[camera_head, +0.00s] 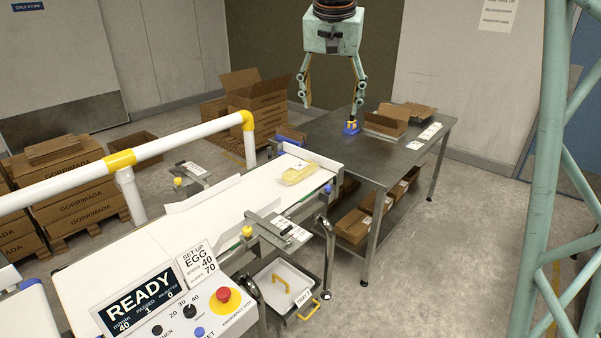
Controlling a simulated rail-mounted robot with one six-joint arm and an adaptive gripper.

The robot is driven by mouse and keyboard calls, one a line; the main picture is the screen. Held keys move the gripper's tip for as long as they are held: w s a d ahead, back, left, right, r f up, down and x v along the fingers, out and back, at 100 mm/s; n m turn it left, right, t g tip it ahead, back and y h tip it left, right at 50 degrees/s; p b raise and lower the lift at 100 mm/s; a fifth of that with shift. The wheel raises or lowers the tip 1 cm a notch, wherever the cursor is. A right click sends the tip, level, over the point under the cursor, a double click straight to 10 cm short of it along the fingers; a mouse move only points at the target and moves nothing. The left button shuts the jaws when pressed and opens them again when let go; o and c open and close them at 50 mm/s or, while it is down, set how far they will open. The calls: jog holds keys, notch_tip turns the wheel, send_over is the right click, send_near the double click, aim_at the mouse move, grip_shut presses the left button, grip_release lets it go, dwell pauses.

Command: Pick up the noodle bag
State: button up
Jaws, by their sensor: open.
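A pale yellow, see-through pack that looks like the noodle bag (299,173) lies flat on the far end of the white belt (225,212). My gripper (329,110) hangs pointing down in the upper middle of the view, with its two fingers spread wide and nothing between them. It appears above and behind the bag, apart from it, over the metal table side. A small blue and yellow object (351,129) shows on the table just below the right fingertip; I cannot tell whether they touch.
A metal table (375,165) behind the belt holds an open carton (387,120) and white cards. A white rail with yellow joints (120,160) runs along the belt's left. Sensor brackets (278,232) flank the belt. The control panel (190,310) with a red stop button stands in front.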

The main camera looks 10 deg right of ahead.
jog(key=w+f+m, duration=0.1)
jog(key=w+f, duration=0.4)
jog(key=w, duration=0.8)
jog(key=m+h+p, duration=0.1)
jog(key=m+p, duration=0.1)
jog(key=m, duration=0.2)
send_over(301, 166)
jog(key=s+a, duration=0.2)
jog(key=s, duration=0.2)
notch_tip(301, 166, down, 29)
jog(key=shift+a+f, duration=0.15)
jog(key=shift+f, duration=0.1)
jog(key=shift+x, duration=4.15)
jog(key=shift+w, duration=0.1)
jog(key=shift+x, duration=2.55)
